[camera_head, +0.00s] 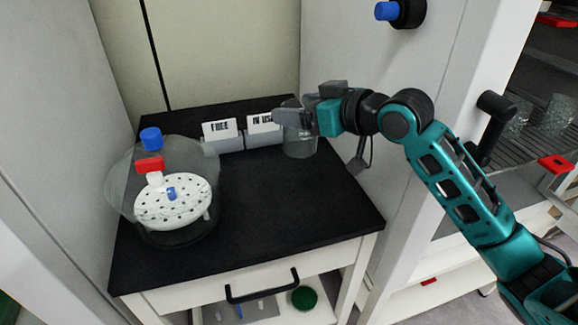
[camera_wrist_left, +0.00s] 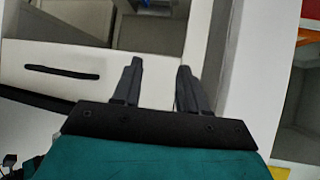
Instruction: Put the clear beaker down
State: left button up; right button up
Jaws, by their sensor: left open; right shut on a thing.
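The clear beaker (camera_head: 299,146) is at the back right of the black worktop (camera_head: 270,200), beside the "IN USE" sign. It looks upright, and its base appears at the worktop surface; I cannot tell whether it bears its weight there. My right gripper (camera_head: 284,116) is shut on the beaker near its rim, reaching in from the right and hiding part of its top. My left gripper (camera_wrist_left: 155,85) shows only in the left wrist view, open and empty, in front of white cabinet fronts.
A glass desiccator (camera_head: 118,183) with a white perforated plate stands at the left of the worktop. A "FREE" sign (camera_head: 220,130) and an "IN USE" sign (camera_head: 263,125) stand at the back. The worktop's middle and front right are clear. Shelves with glassware (camera_head: 555,115) are at the right.

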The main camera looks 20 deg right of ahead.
aim_at(311, 149)
notch_tip(311, 149, down, 8)
jog(key=shift+f+b, duration=0.15)
jog(key=shift+b, duration=0.6)
notch_tip(311, 149, down, 4)
jog(key=shift+b, duration=0.55)
jog(key=shift+f, duration=0.3)
jog(key=o, duration=1.4)
pick_arm(q)
jog(key=shift+w+d+f, duration=0.4)
jog(key=shift+d, duration=0.3)
